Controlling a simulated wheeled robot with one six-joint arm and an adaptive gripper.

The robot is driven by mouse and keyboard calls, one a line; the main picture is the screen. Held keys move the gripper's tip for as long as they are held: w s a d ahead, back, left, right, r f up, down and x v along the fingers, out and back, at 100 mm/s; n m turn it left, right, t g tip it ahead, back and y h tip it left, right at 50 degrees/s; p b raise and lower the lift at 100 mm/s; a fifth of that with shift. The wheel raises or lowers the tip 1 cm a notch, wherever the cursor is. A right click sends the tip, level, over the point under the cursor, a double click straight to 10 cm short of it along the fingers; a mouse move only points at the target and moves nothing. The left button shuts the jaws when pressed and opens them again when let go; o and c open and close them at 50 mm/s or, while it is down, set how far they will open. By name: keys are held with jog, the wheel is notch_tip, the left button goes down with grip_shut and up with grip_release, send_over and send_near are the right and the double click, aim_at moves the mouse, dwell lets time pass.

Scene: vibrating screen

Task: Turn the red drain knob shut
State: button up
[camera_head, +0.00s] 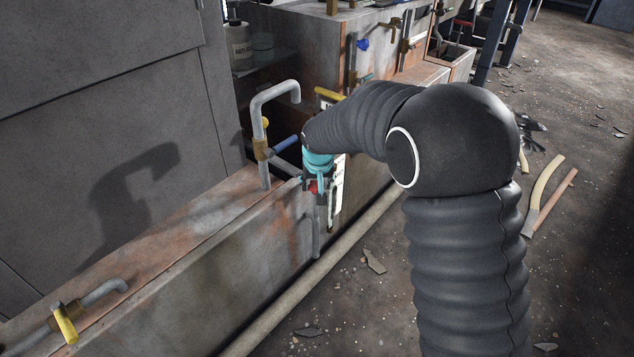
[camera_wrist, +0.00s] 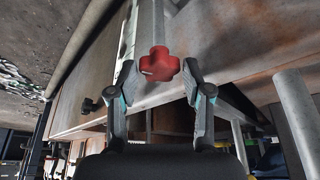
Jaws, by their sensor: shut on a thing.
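The red drain knob (camera_wrist: 160,65) is a lobed handle on a grey vertical pipe, and it sits between my fingertips in the wrist view. In the head view a small red part of the knob (camera_head: 313,188) shows under my gripper's teal section, against the side of the long metal trough. My gripper (camera_wrist: 160,77) has one finger on each side of the knob and is shut on it; the exact contact is hard to see. In the head view my gripper (camera_head: 318,188) points down, and my dark arm comes in from the right. The knob's turn angle cannot be told.
The trough (camera_head: 240,275) carries a curved grey pipe (camera_head: 266,110) with a brass fitting and a blue-handled valve (camera_head: 287,143) close left of my gripper. A yellow-handled tap (camera_head: 65,322) is at the lower left. Debris lies on the floor at right.

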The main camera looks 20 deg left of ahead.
jog(key=shift+d+m, duration=0.15)
jog(key=shift+m, duration=0.25)
jog(key=o, duration=1.1)
jog(key=shift+r, duration=0.15)
jog(key=v, duration=0.7)
jog(key=shift+s+r, duration=0.2)
jog(key=shift+r, duration=0.15)
jog(key=shift+o, duration=0.2)
